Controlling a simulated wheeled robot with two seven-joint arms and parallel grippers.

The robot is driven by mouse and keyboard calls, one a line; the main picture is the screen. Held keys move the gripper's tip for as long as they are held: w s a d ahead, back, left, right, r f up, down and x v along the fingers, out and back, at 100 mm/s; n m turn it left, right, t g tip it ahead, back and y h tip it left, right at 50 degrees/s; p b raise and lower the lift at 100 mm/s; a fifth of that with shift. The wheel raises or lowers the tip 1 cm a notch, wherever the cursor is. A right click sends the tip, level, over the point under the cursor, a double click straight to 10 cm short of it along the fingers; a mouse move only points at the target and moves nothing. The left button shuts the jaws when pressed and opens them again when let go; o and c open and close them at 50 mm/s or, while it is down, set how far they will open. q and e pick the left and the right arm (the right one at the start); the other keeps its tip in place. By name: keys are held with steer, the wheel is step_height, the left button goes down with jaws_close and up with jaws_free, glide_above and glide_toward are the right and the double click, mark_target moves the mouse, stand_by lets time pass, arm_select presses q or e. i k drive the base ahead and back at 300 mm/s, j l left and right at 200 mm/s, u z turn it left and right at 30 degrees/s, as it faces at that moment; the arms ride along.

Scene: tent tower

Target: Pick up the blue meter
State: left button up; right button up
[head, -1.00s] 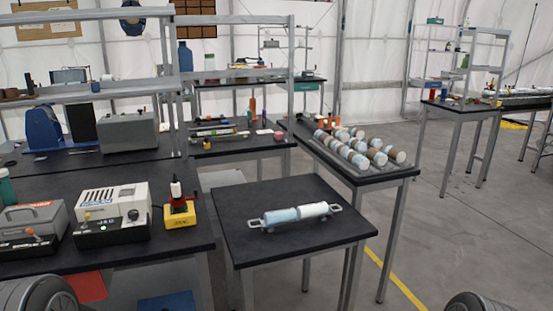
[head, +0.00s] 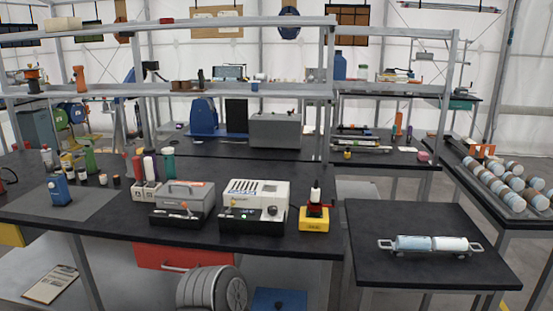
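A small blue meter (head: 59,190) stands upright on a grey mat at the left of the long black workbench in the head view. Neither of my grippers shows.
Small bottles (head: 88,158) stand behind the meter. Right of it are a grey case (head: 185,203), a white device (head: 256,199) and a yellow-based tool (head: 314,217). The grey mat (head: 95,205) is bare beside the meter. A side table (head: 400,216) holds cylinders.

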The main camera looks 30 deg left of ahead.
mark_target(60, 196)
steer(key=u, duration=2.2)
steer(key=i+j+z, duration=0.1)
steer(key=z, duration=0.3)
steer(key=i+j+z, duration=0.15)
steer(key=z, duration=0.2)
steer(key=i+j+z, duration=0.1)
steer(key=j+z, duration=0.15)
steer(key=z, duration=0.15)
steer(key=i+j+z, duration=0.1)
steer(key=j, duration=0.45)
steer(key=i+j+z, duration=0.15)
steer(key=j, duration=0.45)
steer(key=i+j+z, duration=0.1)
steer(key=j, duration=0.5)
steer(key=i+j+z, duration=0.1)
steer(key=j, duration=0.5)
steer(key=i, duration=0.05)
